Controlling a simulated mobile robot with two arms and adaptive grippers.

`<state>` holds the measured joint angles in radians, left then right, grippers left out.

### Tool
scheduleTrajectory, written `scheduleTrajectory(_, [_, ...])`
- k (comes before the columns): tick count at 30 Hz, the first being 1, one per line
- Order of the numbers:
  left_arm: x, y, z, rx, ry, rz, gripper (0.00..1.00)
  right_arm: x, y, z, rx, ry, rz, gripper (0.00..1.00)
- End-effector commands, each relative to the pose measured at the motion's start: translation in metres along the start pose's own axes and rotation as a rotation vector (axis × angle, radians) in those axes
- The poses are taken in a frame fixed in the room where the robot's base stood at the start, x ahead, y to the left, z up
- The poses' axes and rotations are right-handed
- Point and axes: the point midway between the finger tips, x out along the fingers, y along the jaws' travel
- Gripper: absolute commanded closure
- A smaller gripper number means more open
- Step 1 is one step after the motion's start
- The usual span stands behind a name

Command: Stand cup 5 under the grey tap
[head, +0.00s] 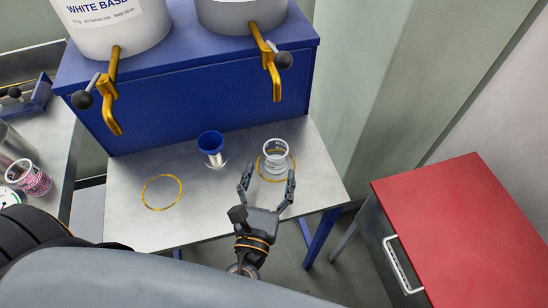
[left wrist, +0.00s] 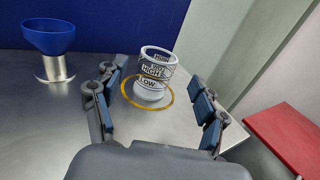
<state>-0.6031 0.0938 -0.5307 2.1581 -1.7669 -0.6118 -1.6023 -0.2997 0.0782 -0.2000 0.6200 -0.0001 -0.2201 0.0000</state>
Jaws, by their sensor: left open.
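A pale cup (head: 275,152) with dark bands and lettering stands upright on the metal table; no number is readable. Its base is inside the right yellow ring (head: 260,175), below the right brass tap (head: 272,72) of the grey tub (head: 240,14). It also shows in the left wrist view (left wrist: 156,69), with the ring around its base (left wrist: 150,90). My left gripper (head: 267,178) is open on the near side of the cup. Its fingers point towards the cup, one to each side, and appear apart from it. My right gripper is not in view.
A blue funnel-like cup (head: 211,143) on a metal base stands left of the ring. Another yellow ring (head: 161,207) is empty under the left tap (head: 110,95). A red-topped cabinet (head: 470,225) stands at right. A pink-patterned cup (head: 33,180) is at far left.

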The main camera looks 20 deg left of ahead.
Motion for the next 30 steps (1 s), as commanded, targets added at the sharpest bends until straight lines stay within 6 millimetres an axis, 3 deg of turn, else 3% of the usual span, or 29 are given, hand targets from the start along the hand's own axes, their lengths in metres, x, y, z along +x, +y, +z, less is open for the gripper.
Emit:
scheduleTrajectory(3, [-0.022, 0.000, -0.002, 0.000, 0.002, -0.001, 0.28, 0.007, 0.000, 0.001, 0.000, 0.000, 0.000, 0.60])
scheduleTrajectory(9, [-0.039, 0.000, 0.000, -0.001, 0.000, 0.000, 0.28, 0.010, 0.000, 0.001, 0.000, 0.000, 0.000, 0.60])
scheduleTrajectory(30, [-0.041, 0.000, 0.001, -0.001, -0.001, 0.000, 0.28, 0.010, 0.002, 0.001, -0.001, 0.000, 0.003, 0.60])
